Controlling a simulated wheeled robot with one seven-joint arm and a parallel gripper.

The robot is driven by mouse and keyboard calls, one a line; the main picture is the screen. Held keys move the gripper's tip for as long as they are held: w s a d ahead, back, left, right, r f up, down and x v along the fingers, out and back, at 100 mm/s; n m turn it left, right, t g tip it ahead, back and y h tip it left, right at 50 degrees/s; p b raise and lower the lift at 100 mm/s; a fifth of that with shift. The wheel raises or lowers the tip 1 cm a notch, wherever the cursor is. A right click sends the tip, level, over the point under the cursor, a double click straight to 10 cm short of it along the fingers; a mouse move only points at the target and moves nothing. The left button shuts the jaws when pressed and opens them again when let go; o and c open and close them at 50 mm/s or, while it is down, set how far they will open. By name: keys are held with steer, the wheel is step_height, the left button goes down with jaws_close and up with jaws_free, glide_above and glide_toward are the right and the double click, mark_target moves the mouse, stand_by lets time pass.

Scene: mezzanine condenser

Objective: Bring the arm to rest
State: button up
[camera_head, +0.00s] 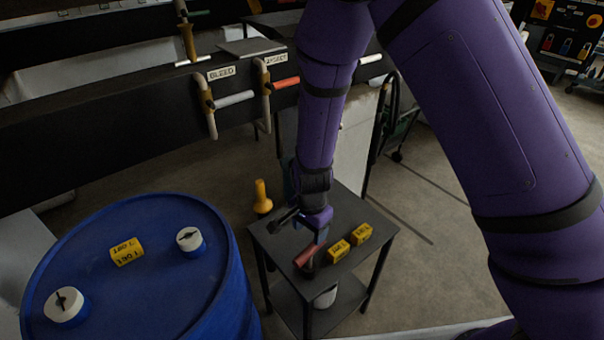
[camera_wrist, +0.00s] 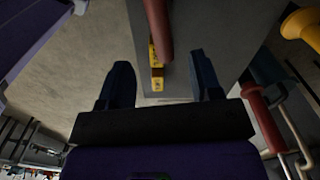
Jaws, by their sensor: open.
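My gripper (camera_head: 302,230) hangs from my purple arm over a small dark table (camera_head: 345,205) in the head view. In the wrist view its two dark fingers (camera_wrist: 163,78) stand wide apart with nothing held between them. A red cylindrical piece (camera_head: 308,255) is at the table's front, just below the gripper in the head view. The red piece (camera_wrist: 158,28) also shows beyond the fingertips in the wrist view. I cannot tell the exact gap to it.
Two yellow tagged blocks (camera_head: 338,251) (camera_head: 361,233) are on the table's right part. A yellow knobbed object (camera_head: 262,197) stands at its left. A blue drum (camera_head: 180,295) fills the lower left. Pipes with a white handle (camera_head: 233,99) and a red handle (camera_head: 286,82) are behind.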

steer(key=d+r+n+t+y, duration=0.15)
steer(key=d+r, duration=0.35)
steer(key=r, duration=0.8)
steer(key=d+r+n+t+y, duration=0.1)
steer(key=d+r+n, duration=0.35)
steer(key=r, duration=0.85)
steer(key=s+d+r+n+t+h, duration=0.2)
steer(key=s+d+r+n, duration=0.1)
steer(key=s+d+r, duration=1.1)
steer(key=s+d, duration=0.1)
steer(key=s, duration=0.3)
steer(key=shift+s+r+t, duration=0.25)
steer(key=shift+t, duration=0.1)
steer(key=shift+h, duration=0.25)
